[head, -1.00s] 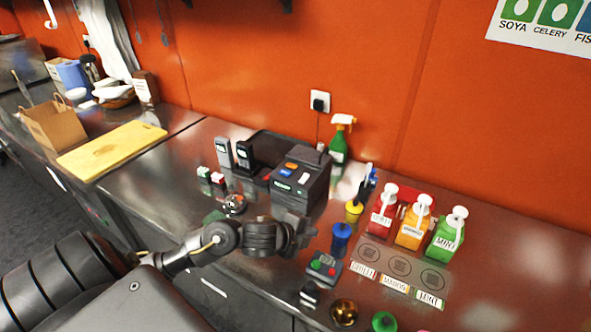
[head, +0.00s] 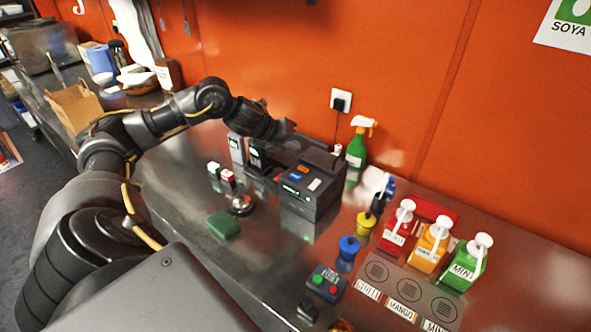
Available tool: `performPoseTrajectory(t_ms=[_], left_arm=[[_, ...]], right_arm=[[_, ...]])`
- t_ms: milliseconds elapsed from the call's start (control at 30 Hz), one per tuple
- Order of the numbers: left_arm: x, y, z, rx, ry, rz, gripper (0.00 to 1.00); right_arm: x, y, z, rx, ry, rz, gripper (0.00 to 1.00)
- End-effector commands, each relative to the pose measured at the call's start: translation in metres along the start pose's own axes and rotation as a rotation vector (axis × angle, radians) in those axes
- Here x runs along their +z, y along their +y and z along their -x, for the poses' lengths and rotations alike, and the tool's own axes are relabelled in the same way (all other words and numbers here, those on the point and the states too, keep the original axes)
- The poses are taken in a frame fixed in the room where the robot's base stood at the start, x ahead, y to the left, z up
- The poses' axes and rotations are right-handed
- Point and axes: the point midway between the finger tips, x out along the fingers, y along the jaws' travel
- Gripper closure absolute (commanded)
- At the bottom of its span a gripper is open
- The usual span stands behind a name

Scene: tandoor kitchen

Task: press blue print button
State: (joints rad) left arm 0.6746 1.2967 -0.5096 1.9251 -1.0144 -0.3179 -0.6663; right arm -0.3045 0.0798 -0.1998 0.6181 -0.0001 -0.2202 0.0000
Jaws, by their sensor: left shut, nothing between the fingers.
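The dark box-shaped printer (head: 325,195) stands on the steel counter near the middle of the head view. On its sloped top are a small blue button (head: 295,176), an orange button (head: 304,168) and a white one (head: 315,184). A lit green strip shows on its front. My left gripper (head: 287,128) is shut and empty. It is up and behind the printer in the picture, to the left of the blue button, and appears apart from it. My right gripper is not in view.
Two handheld devices (head: 237,149) stand left of the printer, partly behind my arm. A green spray bottle (head: 356,152) is behind it. A bell (head: 241,205) and green sponge (head: 223,224) lie in front. Labelled sauce bottles (head: 431,245) stand at right.

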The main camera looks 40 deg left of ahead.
Motion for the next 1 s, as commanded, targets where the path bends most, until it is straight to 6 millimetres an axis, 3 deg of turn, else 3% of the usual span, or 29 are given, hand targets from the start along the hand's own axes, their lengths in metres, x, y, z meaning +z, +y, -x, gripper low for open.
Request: performPoseTrajectory(t_ms=[267,800,1000], left_arm=[[-0.006,0.007,-0.007,0.002,0.0,0.002,1.0],[-0.04,0.042,-0.053,0.003,-0.001,0.004,1.0],[-0.045,0.047,-0.06,0.001,-0.003,0.004,1.0]], right_arm=[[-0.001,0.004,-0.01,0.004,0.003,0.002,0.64],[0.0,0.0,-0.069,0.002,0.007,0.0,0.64],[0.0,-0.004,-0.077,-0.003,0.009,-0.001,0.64]])
